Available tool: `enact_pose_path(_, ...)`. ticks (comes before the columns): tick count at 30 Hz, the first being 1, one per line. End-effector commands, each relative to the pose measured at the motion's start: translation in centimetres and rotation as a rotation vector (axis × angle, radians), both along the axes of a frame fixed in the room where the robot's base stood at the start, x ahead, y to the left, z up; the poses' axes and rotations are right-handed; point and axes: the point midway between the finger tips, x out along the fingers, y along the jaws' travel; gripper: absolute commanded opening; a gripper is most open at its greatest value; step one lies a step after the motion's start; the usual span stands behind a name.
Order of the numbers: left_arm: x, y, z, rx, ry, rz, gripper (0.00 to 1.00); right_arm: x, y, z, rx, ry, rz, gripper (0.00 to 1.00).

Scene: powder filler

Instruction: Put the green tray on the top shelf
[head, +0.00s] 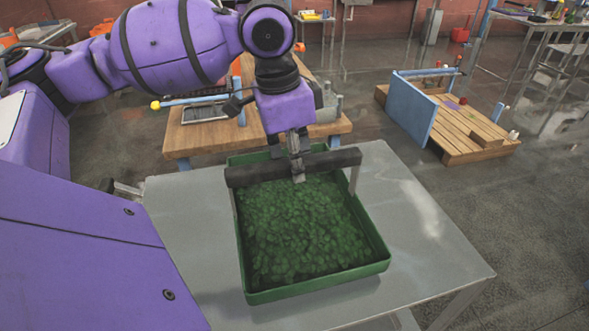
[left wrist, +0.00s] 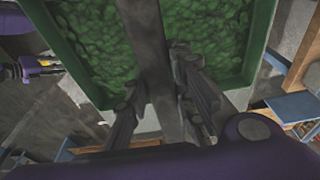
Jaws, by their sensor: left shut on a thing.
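The green tray (head: 317,286) is square, filled with green leafy-looking pieces, and has a dark crossbar handle (head: 245,176) on side posts. It shows over the grey metal table; I cannot tell whether it rests on it or hangs just above. My left gripper (head: 297,168) comes down from above and is shut on the middle of the handle. In the left wrist view, the fingers (left wrist: 160,105) lie on both sides of the bar, with the tray (left wrist: 90,80) beyond. No top shelf can be made out.
The grey metal table (head: 430,240) has bare room right of the tray. A wooden workbench (head: 185,140) with tools stands behind. A low wooden platform with a blue panel (head: 411,108) is at the right on the floor. More benches (head: 545,30) stand at the back right.

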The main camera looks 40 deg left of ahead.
Motion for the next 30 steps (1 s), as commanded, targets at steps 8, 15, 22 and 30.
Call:
enact_pose_path(8, 0.0, 0.1, -1.9, 0.002, -0.003, 0.0, 0.0, 0.1, 0.1, -0.1, 0.001, -0.002, -0.003, 0.4)
enact_pose_path(15, 0.0, 0.1, -2.0, 0.002, -0.001, 0.0, 0.31, 0.1, 0.0, 0.0, -0.001, -0.003, 0.0, 0.4)
enact_pose_path(22, 0.0, 0.1, -2.1, 0.001, 0.0, 0.0, 0.41, 0.0, -0.3, -0.2, -0.007, 0.001, 0.007, 0.4)
enact_pose_path(30, 0.0, 0.2, -1.2, 0.001, -0.001, 0.001, 0.41, 0.0, -0.3, -0.2, -0.008, 0.002, 0.009, 0.4)
